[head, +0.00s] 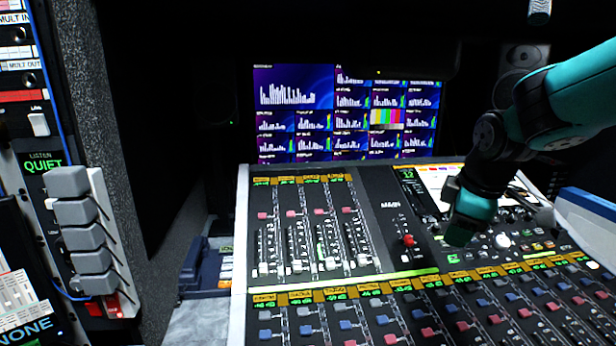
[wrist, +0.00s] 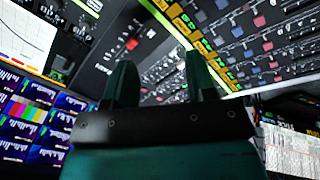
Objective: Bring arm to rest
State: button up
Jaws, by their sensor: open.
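My gripper (head: 468,222) hangs over the right part of the mixing console (head: 376,222) in the head view, at the end of my teal and black arm that comes in from the upper right. In the wrist view my gripper (wrist: 160,64) shows two dark teal fingers standing apart, with nothing between them. Behind the fingers lie the console's faders and buttons. From these views I cannot tell how far the fingertips are above the panel.
A monitor wall (head: 293,95) with audio graphs stands behind the console. An equipment rack with grey levers (head: 76,212) is at the left. A dark blue device (head: 203,266) sits left of the console. A speaker (head: 522,58) is at the back right.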

jog(key=s+d+f+m+g, duration=0.1)
jog(key=s+f+m, duration=0.3)
jog(key=s+m, duration=0.25)
jog(key=s+d+f+m, duration=0.1)
jog(key=s+f+m, duration=0.2)
jog(key=s+m, duration=0.3)
jog(key=s+a+r+n+g+y+p, duration=0.2)
jog(key=s+a+r+n+p, duration=0.5)
jog(key=s+a+r, duration=0.5)
jog(key=shift+s+a+r+g+y, duration=0.3)
jog(key=shift+a+r+g+y, duration=0.1)
jog(key=shift+a+r+y, duration=0.7)
jog(key=shift+a+f, duration=0.1)
jog(key=shift+f, duration=0.05)
